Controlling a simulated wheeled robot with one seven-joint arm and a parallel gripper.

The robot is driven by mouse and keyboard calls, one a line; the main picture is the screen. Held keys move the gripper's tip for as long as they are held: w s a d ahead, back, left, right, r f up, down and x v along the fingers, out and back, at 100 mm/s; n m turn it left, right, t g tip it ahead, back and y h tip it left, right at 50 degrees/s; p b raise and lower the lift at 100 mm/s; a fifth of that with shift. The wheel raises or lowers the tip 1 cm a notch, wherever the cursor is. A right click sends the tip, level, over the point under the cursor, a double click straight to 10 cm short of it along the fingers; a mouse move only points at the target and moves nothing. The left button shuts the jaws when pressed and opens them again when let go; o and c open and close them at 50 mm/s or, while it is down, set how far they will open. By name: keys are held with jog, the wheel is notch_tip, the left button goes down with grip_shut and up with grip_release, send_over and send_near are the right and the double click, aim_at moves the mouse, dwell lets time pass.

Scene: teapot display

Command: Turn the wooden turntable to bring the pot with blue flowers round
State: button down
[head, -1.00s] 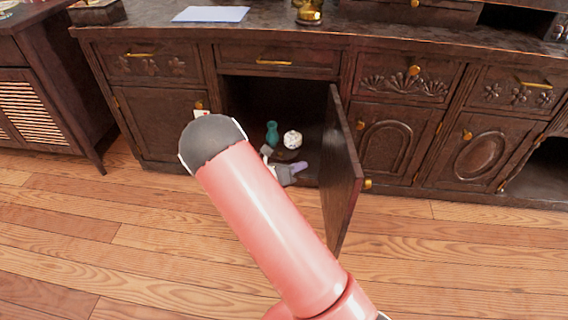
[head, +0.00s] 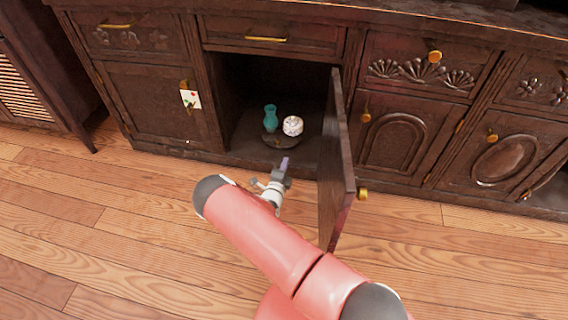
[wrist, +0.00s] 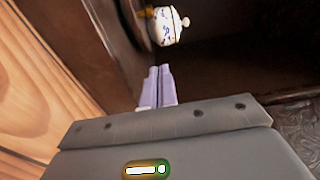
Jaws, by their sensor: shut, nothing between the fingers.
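The round wooden turntable (head: 281,143) sits on the floor of the open cabinet compartment. A teal vase (head: 270,118) stands at its left. A small white pot (head: 292,126) stands at its right. The wrist view shows this lidded white pot (wrist: 165,27) with blue flower marks, and part of the turntable's edge (wrist: 143,22) beside it. My gripper (head: 285,161) is at the front of the compartment, a little short of the turntable, pointing inward. In the wrist view its pale purple fingers (wrist: 157,84) are together and empty, apart from the pot.
The open cabinet door (head: 338,165) stands out to the right of my gripper. A closed door with a white card (head: 190,99) is at the left. The compartment's interior is dark. The wooden floor in front is clear.

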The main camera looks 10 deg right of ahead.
jog(key=b+x, duration=0.1)
jog(key=x, duration=0.6)
jog(key=shift+w+f, duration=0.1)
jog(key=shift+w, duration=0.05)
jog(key=shift+w+a+b, duration=0.25)
jog(key=shift+w+a, duration=0.1)
jog(key=shift+a, duration=0.2)
jog(key=shift+w+a+b, duration=0.25)
jog(key=shift+w+a, duration=0.1)
jog(key=shift+a, duration=0.15)
jog(key=shift+w+a, duration=0.35)
jog(key=shift+a, duration=0.1)
